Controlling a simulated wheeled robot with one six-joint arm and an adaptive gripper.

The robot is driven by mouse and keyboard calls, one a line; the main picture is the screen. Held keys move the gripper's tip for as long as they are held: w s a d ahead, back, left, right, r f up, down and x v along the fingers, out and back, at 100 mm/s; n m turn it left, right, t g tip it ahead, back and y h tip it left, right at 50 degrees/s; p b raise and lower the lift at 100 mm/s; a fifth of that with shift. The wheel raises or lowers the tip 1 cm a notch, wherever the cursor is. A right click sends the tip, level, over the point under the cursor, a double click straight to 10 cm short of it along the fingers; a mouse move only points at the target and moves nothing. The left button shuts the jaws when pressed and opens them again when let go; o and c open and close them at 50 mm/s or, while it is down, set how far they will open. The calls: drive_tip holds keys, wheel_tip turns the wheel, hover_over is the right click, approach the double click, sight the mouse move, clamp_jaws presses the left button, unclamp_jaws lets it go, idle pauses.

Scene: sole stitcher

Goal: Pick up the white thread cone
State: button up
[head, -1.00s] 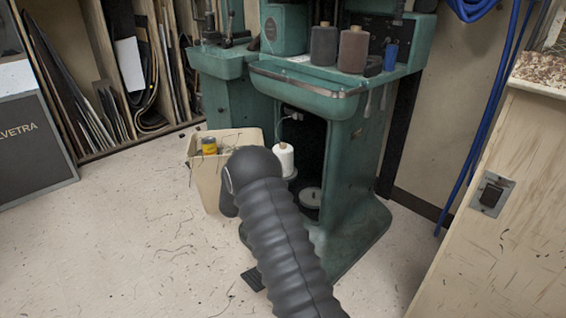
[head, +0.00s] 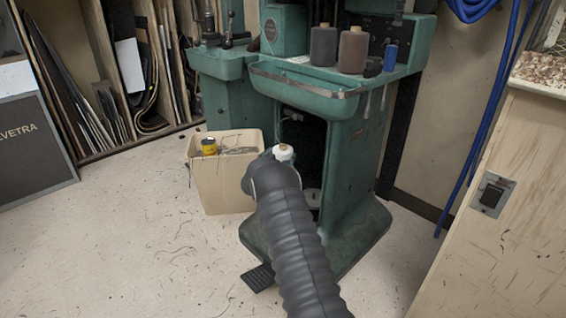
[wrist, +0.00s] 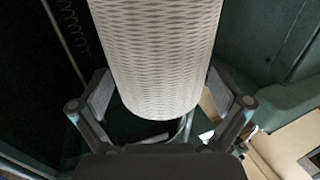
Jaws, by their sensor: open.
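The white thread cone (head: 284,153) stands upright in front of the dark opening of the green machine in the head view. My dark arm hides all but its top there. In the wrist view the cone (wrist: 158,50) fills the upper middle, pale with a woven thread pattern. My gripper (wrist: 168,95) is open, with one finger on each side of the cone's lower end. Gaps show between the fingers and the cone, so I see no firm contact. In the head view the fingers are hidden behind my arm.
The green stitching machine (head: 352,200) stands around and behind the cone, with brown cones (head: 353,50) on its shelf. A beige bin (head: 222,185) with a yellow-topped item (head: 209,146) stands to the left. A pedal (head: 257,277) lies at the base. Floor at left is clear.

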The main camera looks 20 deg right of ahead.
drive_tip(key=shift+w+d, duration=0.35)
drive_tip(key=shift+d, duration=0.05)
drive_tip(key=shift+r, duration=0.1)
drive_tip(key=c, duration=1.2)
